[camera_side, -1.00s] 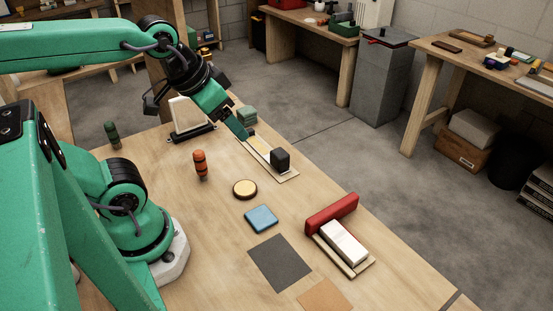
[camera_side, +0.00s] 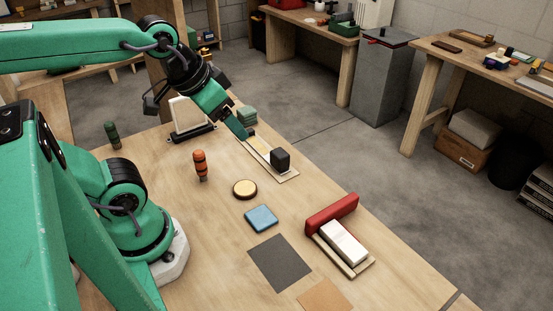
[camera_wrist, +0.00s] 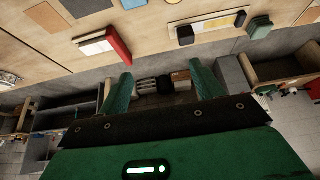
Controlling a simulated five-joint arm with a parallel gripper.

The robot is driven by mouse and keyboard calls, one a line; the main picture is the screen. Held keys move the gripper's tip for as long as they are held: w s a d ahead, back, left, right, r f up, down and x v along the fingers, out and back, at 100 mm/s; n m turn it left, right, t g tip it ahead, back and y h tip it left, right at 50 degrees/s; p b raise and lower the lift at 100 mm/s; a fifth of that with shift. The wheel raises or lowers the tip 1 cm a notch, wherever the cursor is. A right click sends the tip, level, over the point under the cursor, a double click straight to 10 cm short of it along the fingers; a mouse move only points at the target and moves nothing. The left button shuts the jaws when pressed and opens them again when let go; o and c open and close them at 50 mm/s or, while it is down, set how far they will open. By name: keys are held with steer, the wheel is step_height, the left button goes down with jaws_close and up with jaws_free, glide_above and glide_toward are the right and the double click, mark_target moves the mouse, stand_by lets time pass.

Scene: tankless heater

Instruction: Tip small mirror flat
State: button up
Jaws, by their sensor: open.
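A pale upright panel, which looks like the small mirror (camera_side: 185,113), stands leaning slightly in a black base (camera_side: 191,134) at the far left of the bench. My arm passes close to its right side in the side view, and I cannot tell the exact gap. My gripper (camera_side: 241,134) points down to the right of the mirror, near the far end of a pale strip board (camera_side: 269,160). In the wrist view my gripper (camera_wrist: 161,82) has its two green fingers apart with nothing between them. I cannot make out the mirror in the wrist view.
A black block (camera_side: 280,159) stands on the strip board. Green stacked pads (camera_side: 247,115) sit behind my gripper. An orange-and-black cylinder (camera_side: 200,165), a round tan disc (camera_side: 245,189), a blue pad (camera_side: 261,218) and a red block (camera_side: 331,213) stand nearer.

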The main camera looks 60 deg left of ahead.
steer(key=shift+c, duration=1.3)
steer(key=w+a+r+n+g, duration=0.1)
steer(key=w+a+n, duration=0.2)
steer(key=a, duration=0.3)
steer(key=w+a+n+g+y, duration=0.1)
steer(key=w+a+n, duration=0.1)
steer(key=a+n, duration=0.3)
steer(key=w+a+r+n+g, duration=0.1)
steer(key=w+a+n, duration=0.15)
steer(key=a, duration=0.55)
steer(key=s+a+f+n+g, duration=0.1)
steer(key=a+n, duration=0.1)
steer(key=a, duration=0.4)
steer(key=s+a+f+n, duration=0.1)
steer(key=a+f+n, duration=0.1)
steer(key=a, duration=0.5)
steer(key=s+a+f+n+g+h, duration=0.1)
steer(key=a+f+n, duration=0.1)
steer(key=a, duration=0.4)
steer(key=shift+s+a+f+n+g, duration=0.15)
steer(key=shift+s+a+n+g, duration=0.2)
steer(key=shift+n, duration=0.3)
steer(key=shift+s+a+f, duration=0.15)
steer(key=shift+a, duration=0.2)
